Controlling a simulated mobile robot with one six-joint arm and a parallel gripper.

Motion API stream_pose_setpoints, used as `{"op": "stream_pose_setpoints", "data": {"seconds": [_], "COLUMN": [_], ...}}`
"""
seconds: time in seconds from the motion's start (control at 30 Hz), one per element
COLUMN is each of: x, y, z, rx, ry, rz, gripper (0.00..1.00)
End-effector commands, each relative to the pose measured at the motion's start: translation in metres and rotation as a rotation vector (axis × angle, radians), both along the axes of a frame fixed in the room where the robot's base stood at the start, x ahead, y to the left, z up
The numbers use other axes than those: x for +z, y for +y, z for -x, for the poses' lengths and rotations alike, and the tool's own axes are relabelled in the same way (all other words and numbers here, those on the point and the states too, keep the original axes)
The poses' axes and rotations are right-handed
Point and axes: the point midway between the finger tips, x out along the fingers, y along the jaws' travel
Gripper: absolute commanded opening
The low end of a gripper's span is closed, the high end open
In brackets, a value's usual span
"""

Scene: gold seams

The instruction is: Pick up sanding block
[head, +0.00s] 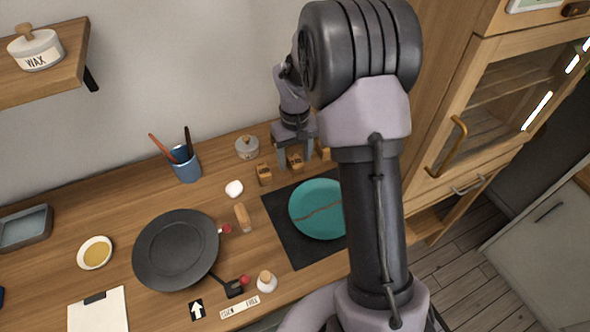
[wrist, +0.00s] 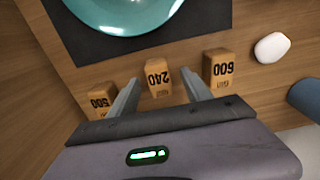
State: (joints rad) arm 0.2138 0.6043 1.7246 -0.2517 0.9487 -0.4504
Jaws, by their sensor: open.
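Three small wooden sanding blocks stand in a row behind the dark mat. In the wrist view they are marked 500 (wrist: 101,101), 240 (wrist: 158,82) and 600 (wrist: 218,68). In the head view, the 600 block (head: 264,175) is at left, the 240 block (head: 295,162) is in the middle, and the 500 block (head: 324,153) is at right, partly hidden by my arm. My gripper (head: 296,158) is open and low over the row. In the wrist view its fingers (wrist: 160,90) lie either side of the 240 block, apart from it.
A teal plate (head: 318,208) with a brown seam lies on the dark mat (head: 291,244). A white lump (head: 234,188), a blue cup (head: 186,165) with tools and a lidded jar (head: 247,147) stand left of the blocks. A black pan (head: 176,250) is further left.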

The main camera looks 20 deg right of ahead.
Motion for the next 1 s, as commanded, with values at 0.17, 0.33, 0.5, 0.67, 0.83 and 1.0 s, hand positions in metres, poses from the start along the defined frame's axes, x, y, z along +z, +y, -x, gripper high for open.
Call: {"op": "stream_pose_setpoints", "data": {"seconds": [0.17,0.33,0.5,0.67,0.83,1.0], "x": [-0.015,-0.014,-0.014,-0.014,-0.012,0.006], "y": [-0.001,-0.001,0.000,-0.001,-0.001,-0.001], "z": [0.000,0.000,0.000,0.000,0.000,0.000], "rx": [-0.002,-0.002,-0.002,-0.002,-0.002,-0.001], "ry": [-0.001,-0.001,-0.001,-0.001,-0.001,-0.002], "rz": [0.000,0.000,0.000,0.000,0.000,0.000], "gripper": [0.57,0.42,0.08,0.00,0.00,0.00]}}
